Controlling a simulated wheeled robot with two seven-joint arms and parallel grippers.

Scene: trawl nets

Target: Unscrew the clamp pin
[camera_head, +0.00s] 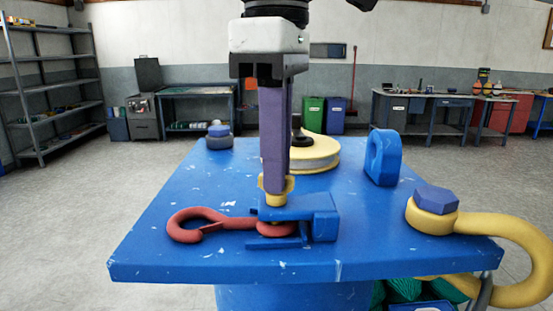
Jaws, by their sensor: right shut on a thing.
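My right gripper (275,178) comes straight down from the top centre, with a white body and long purple fingers. Its fingertips are shut on the yellow clamp pin (276,199), of which only the lower part and small side lugs show. The pin stands upright in the top of a blue clamp (322,215) near the front middle of the blue table. A red hook (197,222) lies to the left, its eye end inside the clamp under the pin. The fingers hide the pin's upper part. My left gripper is not in view.
The blue table (160,262) is scuffed. Behind the clamp lies a yellow-rimmed sheave (318,157). A blue eye block (383,157) stands at back right, a yellow shackle (520,240) with a blue bolt head at the right edge, and a blue-topped bolt (218,136) at back left.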

